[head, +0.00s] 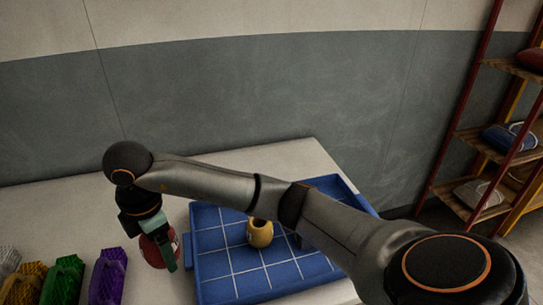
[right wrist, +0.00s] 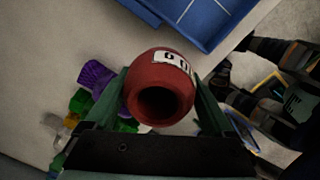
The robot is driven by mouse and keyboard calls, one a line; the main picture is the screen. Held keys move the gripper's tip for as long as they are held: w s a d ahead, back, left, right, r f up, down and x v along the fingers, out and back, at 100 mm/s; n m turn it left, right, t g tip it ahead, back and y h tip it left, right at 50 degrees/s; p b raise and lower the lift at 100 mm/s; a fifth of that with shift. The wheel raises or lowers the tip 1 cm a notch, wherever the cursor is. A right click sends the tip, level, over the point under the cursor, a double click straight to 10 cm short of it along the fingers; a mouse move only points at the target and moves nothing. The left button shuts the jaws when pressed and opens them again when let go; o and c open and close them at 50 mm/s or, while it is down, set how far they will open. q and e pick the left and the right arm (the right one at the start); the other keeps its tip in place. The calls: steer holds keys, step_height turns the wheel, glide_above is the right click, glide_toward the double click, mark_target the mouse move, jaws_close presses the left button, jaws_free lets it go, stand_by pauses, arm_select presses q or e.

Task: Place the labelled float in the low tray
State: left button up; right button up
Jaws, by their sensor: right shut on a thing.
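The labelled float (head: 157,252) is dark red and round, with a hole at one end. In the right wrist view the float (right wrist: 162,88) shows a white label with dark characters on its upper side. My right gripper (head: 160,243) is shut on it, with a finger on each side. It is just left of the low tray, outside it; its height over the table is hard to tell. The low tray (head: 215,262) is blue with a pale grid and low walls. The tray also shows in the right wrist view (right wrist: 205,20). My left gripper is not seen.
A yellow float (head: 260,234) sits in the tray, partly beside my forearm. Purple (head: 108,277), green (head: 63,280) and yellow (head: 24,284) brush-like blocks stand at the table's front left. A shelf rack (head: 470,150) stands at the right. The back left table top is clear.

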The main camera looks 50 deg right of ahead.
steer(key=w+d+f, duration=0.1)
steer(key=d+f, duration=0.3)
steer(key=d, duration=0.5)
glide_toward(218, 251)
steer(key=shift+w+a+f, duration=0.15)
steer(key=shift+a+f, duration=0.4)
steer(key=shift+a, duration=0.15)
steer(key=shift+w+d+f, duration=0.1)
steer(key=shift+d+f, duration=0.45)
steer(key=shift+f, duration=0.15)
steer(key=f, duration=0.3)
steer(key=shift+d+f, duration=0.15)
steer(key=shift+d, duration=0.05)
steer(key=shift+f, duration=0.2)
steer(key=o, duration=1.1)
steer(key=shift+o, duration=0.2)
